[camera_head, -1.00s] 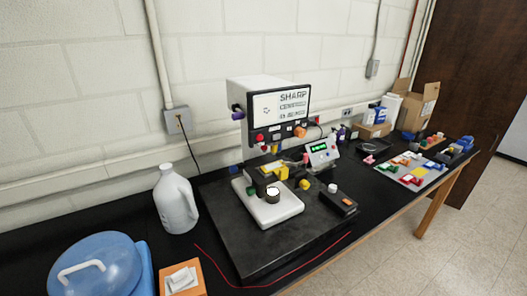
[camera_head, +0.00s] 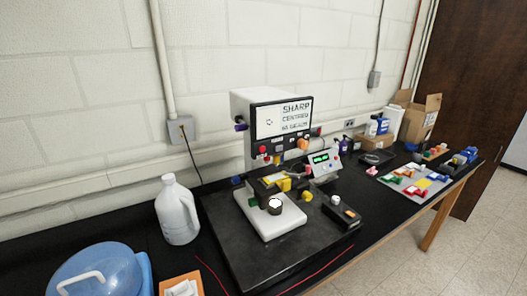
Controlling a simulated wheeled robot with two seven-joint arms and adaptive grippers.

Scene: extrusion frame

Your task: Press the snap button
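A machine with a white housing (camera_head: 240,103) stands on a dark slab. Its screen (camera_head: 284,117) reads SHARP, CENTRED and a line that looks like IN BEAM. Red, orange and dark knobs or buttons sit under the screen, including a red one (camera_head: 263,150) and an orange one (camera_head: 303,144). A small black box (camera_head: 342,213) with a white button (camera_head: 336,200) and an orange part lies right of the white stage (camera_head: 270,223). I cannot read any label marking the snap button. Neither of my grippers is in view.
A white jug (camera_head: 177,212) stands left of the dark slab (camera_head: 240,262). A blue-lidded container (camera_head: 95,270) and an orange box (camera_head: 181,281) are at the front left. A small display unit (camera_head: 322,162) stands behind the black box. A tray of coloured parts (camera_head: 436,186) lies at the right.

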